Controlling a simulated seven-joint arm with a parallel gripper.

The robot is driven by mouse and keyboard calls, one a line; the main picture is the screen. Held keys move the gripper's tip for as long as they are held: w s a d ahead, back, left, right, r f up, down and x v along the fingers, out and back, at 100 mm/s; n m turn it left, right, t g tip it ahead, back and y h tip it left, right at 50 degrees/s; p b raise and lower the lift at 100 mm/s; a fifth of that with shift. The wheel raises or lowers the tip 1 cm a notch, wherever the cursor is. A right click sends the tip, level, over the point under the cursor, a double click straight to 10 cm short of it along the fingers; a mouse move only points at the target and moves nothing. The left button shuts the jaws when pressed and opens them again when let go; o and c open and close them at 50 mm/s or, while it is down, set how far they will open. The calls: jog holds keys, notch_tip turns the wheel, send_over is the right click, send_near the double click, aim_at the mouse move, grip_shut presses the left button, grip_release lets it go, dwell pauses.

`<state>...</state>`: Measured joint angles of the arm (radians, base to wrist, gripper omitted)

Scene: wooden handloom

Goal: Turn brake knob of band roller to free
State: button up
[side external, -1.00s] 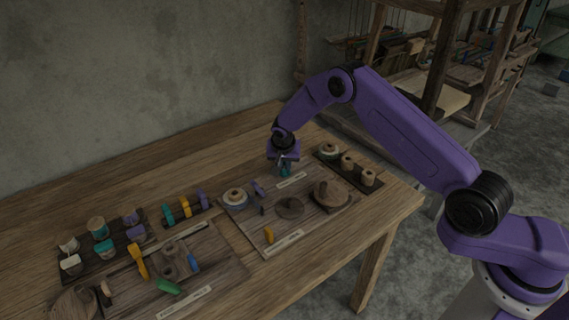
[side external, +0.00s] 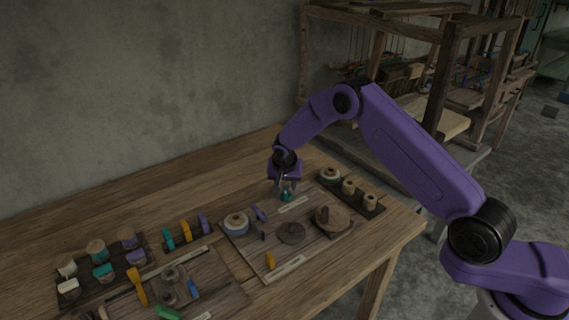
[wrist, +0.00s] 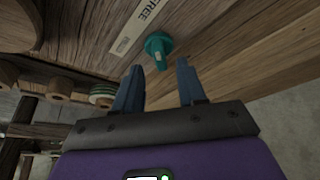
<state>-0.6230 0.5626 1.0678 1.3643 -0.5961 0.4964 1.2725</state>
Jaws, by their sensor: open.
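A teal knob (side external: 286,196) stands on the far edge of the right wooden board (side external: 262,238), near a pale label strip (side external: 293,204). In the wrist view the teal knob (wrist: 158,47) sits beside the strip (wrist: 133,33), where the word FREE is readable. My gripper (side external: 285,184) is directly over the knob, pointing down. In the wrist view my gripper (wrist: 160,65) is open, and the knob appears just beyond and between the two fingertips. The fingers do not appear to touch it. A yellow knob (side external: 270,261) stands near a second strip (side external: 285,269).
The right board also carries a spool (side external: 236,222), a purple knob (side external: 258,213), a dark disc (side external: 291,233) and a round wooden piece (side external: 332,218). A dark rack of spools (side external: 348,187) stands close on the right. More knobs and spools lie at left.

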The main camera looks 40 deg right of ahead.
jog(key=v, duration=1.4)
jog(key=shift+a+r, duration=0.1)
jog(key=shift+a, duration=0.1)
jog(key=s+a+r+n+y, duration=0.1)
jog(key=s+a+r+n, duration=0.15)
jog(key=s, duration=0.25)
jog(key=s+a+r+n+g, duration=0.1)
jog(key=s+r+n, duration=0.1)
jog(key=s+n, duration=0.25)
jog(key=s+a+r+n+y, duration=0.1)
jog(key=s+a+r+n, duration=0.15)
jog(key=s, duration=0.35)
jog(key=s+d+n, duration=0.3)
jog(key=s, duration=0.6)
jog(key=s+d+n+g, duration=0.1)
jog(key=s+d+n, duration=0.2)
jog(key=s, duration=0.6)
jog(key=s+d+n+g+y, duration=0.1)
jog(key=s+d+n, duration=0.3)
jog(key=s, duration=0.5)
jog(key=shift+n, duration=0.65)
